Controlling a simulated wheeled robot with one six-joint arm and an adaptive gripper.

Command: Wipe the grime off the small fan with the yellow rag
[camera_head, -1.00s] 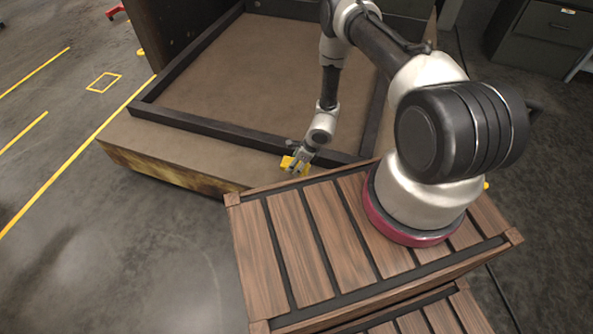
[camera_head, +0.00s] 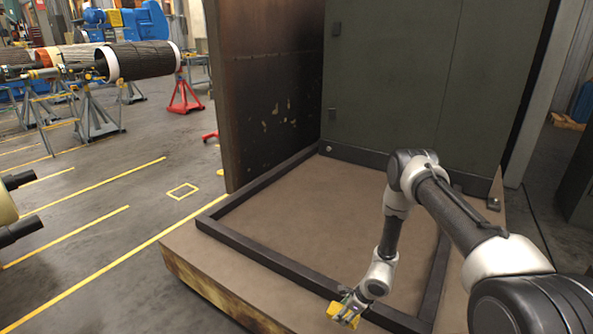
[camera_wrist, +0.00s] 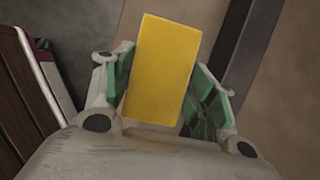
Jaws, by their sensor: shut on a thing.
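The yellow rag (camera_wrist: 163,70) is a flat rectangular block between the green-padded fingers of my gripper (camera_wrist: 165,95) in the wrist view. My gripper is shut on it. In the head view, my gripper (camera_head: 349,306) holds the rag (camera_head: 342,312) at the bottom centre, over the front edge of a low brown platform. The small fan cannot be made out in either view, and no grime on a fan shows.
The brown platform (camera_head: 300,215) has a raised dark frame (camera_head: 265,255) and tall dark panels (camera_head: 265,90) behind it. Rotors on stands (camera_head: 140,60) and a red stand (camera_head: 185,95) are at the back left. Open grey floor (camera_head: 90,230) lies left.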

